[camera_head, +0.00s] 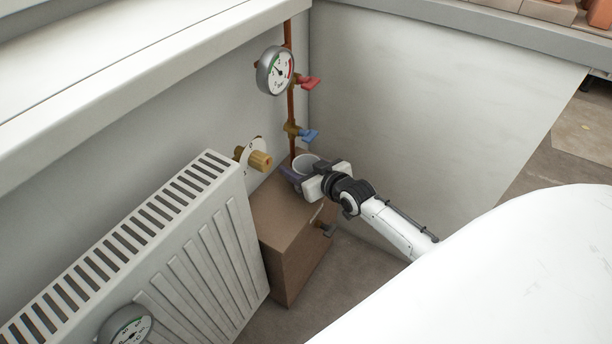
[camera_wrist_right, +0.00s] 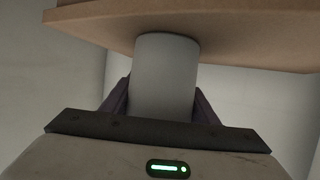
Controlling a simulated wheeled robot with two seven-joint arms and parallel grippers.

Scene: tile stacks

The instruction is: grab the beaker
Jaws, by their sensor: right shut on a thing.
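The beaker (camera_head: 304,162) is a small pale cup on top of a brown box-like cabinet (camera_head: 285,215) in the corner. Its rim shows in the head view, and the gripper hides most of its side. My right gripper (camera_head: 293,175) reaches in from the right and is shut on the beaker. In the right wrist view the beaker (camera_wrist_right: 167,75) is a plain grey cylinder between the two dark fingers, with one end at the brown board (camera_wrist_right: 240,45). I cannot tell whether it still touches the cabinet top. My left gripper is not in view.
A white radiator (camera_head: 190,255) stands left of the cabinet. A brass valve (camera_head: 258,160) sticks out of the wall close by. A copper pipe with a gauge (camera_head: 275,70), a red tap (camera_head: 308,83) and a blue tap (camera_head: 308,135) rises behind the beaker. Walls close the corner.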

